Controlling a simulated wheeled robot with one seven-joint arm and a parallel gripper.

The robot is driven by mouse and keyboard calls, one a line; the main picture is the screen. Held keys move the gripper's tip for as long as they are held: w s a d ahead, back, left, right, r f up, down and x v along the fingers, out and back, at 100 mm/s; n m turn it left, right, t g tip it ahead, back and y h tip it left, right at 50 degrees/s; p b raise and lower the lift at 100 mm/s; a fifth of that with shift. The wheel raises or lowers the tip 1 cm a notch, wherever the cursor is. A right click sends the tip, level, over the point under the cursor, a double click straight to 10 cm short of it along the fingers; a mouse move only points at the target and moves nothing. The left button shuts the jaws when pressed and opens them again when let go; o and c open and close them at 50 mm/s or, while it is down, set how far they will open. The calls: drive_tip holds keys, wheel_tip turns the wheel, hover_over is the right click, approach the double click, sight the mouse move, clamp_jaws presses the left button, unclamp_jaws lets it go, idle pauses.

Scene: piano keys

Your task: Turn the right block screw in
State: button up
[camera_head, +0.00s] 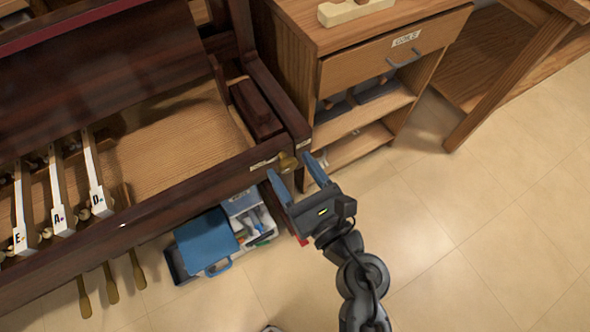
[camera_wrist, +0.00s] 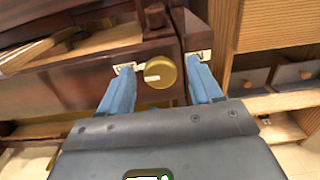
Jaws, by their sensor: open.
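The right block screw, a round brass knob (camera_wrist: 161,72), sits on the front of the piano's right end block in the wrist view. It also shows in the head view (camera_head: 288,161). My gripper (camera_head: 293,164) is open, with one blue finger on each side of the knob. In the wrist view the fingertips (camera_wrist: 160,68) straddle the knob, with a visible gap on both sides. I cannot tell how deep the fingers reach around it. The dark wooden block (camera_head: 254,108) sits on the piano's right end. A light label shows left of the knob.
White piano keys (camera_head: 60,222) lie on the left. A wooden cabinet (camera_head: 345,35) with a drawer stands close to the piano's right end. A blue-lidded toolbox (camera_head: 206,240) is on the floor below the piano. The floor at right is clear.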

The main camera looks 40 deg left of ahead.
drive_tip(key=shift+c, duration=0.4)
drive_tip(key=c, duration=0.9)
drive_tip(key=shift+c, duration=0.2)
